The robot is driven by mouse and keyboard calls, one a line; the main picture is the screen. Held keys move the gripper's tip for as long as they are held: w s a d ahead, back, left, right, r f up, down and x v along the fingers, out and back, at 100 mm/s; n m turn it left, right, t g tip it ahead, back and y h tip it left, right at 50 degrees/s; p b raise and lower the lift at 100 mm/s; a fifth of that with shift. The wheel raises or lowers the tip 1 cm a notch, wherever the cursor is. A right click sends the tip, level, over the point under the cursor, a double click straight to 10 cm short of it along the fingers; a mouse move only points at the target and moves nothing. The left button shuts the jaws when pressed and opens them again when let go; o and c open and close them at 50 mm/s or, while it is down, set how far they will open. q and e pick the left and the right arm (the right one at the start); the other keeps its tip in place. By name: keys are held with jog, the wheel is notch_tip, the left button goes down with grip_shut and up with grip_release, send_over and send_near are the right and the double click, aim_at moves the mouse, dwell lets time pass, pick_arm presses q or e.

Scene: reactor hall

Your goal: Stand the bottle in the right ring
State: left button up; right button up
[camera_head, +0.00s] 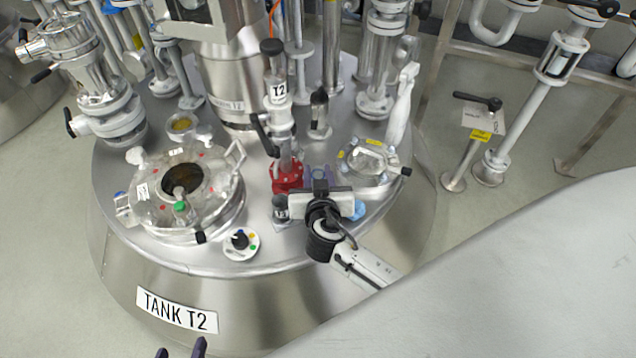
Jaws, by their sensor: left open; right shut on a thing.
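My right gripper (318,177) reaches in from the lower right over the tank lid. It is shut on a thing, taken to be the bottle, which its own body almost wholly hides. A small dark-capped container (280,208) stands just left of the gripper, at the left end of a pale blue holder (284,226) mostly covered by the gripper. A blue round part (360,210), perhaps the right ring, shows just right of the gripper. Whether the held thing touches the holder cannot be told. My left gripper (180,351) is open and empty at the bottom edge, in front of the tank.
Behind the gripper stands a red-flanged valve pipe (287,175) marked T2. A round hatch (188,190) is at left, a small glass port (368,162) at right. A knob dial (240,244) sits near the front lid edge. Pipes crowd the back.

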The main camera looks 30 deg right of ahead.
jog(key=shift+f, duration=1.3)
jog(key=shift+f+b, duration=0.15)
jog(key=shift+b, duration=0.25)
jog(key=o, duration=1)
jog(key=shift+r, duration=0.25)
jog(key=p+v, duration=0.1)
jog(key=v, duration=0.6)
jog(key=shift+s, duration=0.2)
